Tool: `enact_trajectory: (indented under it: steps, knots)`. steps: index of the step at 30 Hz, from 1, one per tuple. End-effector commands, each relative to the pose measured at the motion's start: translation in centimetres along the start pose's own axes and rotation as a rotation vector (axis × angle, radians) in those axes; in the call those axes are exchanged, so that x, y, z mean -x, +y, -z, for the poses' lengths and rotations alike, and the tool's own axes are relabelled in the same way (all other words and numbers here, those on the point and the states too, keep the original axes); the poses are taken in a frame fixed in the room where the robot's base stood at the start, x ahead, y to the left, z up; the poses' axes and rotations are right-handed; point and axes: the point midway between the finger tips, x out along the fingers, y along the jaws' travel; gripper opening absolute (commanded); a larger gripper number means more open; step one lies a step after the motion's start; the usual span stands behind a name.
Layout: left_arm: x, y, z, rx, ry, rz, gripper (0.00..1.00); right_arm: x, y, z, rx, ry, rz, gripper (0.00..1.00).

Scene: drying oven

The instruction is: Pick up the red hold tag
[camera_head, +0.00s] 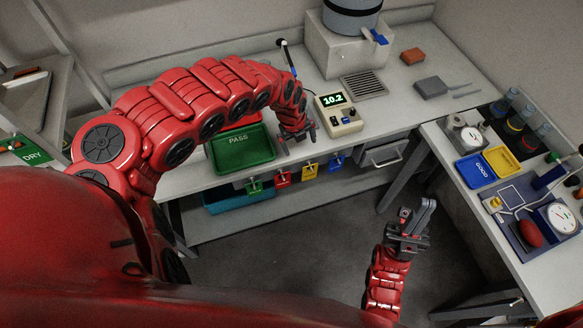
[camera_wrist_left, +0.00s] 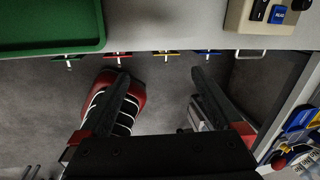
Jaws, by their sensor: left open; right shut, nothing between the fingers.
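The red tag (camera_head: 283,180) hangs from a hook on the front edge of the back bench, between a green tag (camera_head: 254,187) and a yellow tag (camera_head: 309,171). In the left wrist view the red tag (camera_wrist_left: 118,54) is seen nearly edge-on at the bench edge. My left gripper (camera_head: 298,139) is open and empty, above the bench front, up and to the right of the red tag in the head view. Its fingers also show in the left wrist view (camera_wrist_left: 161,76), with the red tag beyond the left finger. My right gripper (camera_head: 425,214) is shut and empty over the floor.
A blue tag (camera_head: 336,160) hangs right of the yellow one. The green PASS tray (camera_head: 240,158) lies on the bench left of my left gripper. A scale with a 10.2 readout (camera_head: 338,115) stands close to its right. A side bench (camera_head: 500,225) carries trays and instruments.

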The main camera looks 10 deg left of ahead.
Motion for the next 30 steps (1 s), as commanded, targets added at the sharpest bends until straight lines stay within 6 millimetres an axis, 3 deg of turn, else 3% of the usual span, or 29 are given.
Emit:
enact_trajectory:
  steps: [1,3,6,19,30]
  knots:
    - [0.9,2.9,-0.2,-0.036,0.008,-0.076,1.00,-0.6,0.0,0.1,0.000,0.000,0.000,0.00]
    - [1.4,5.5,-0.1,-0.070,0.027,-0.145,1.00,-0.7,0.0,0.1,0.000,0.000,0.000,0.00]
    - [1.0,7.2,0.0,-0.093,0.040,-0.186,1.00,-0.2,0.0,0.0,0.000,0.000,0.000,0.00]
    - [-8.9,8.9,0.7,-0.092,0.046,-0.181,1.00,7.3,-0.4,-1.2,0.000,0.000,0.000,0.00]
    - [-10.8,9.3,0.6,-0.095,0.043,-0.185,1.00,6.4,-0.3,-1.1,0.000,0.000,0.000,0.00]
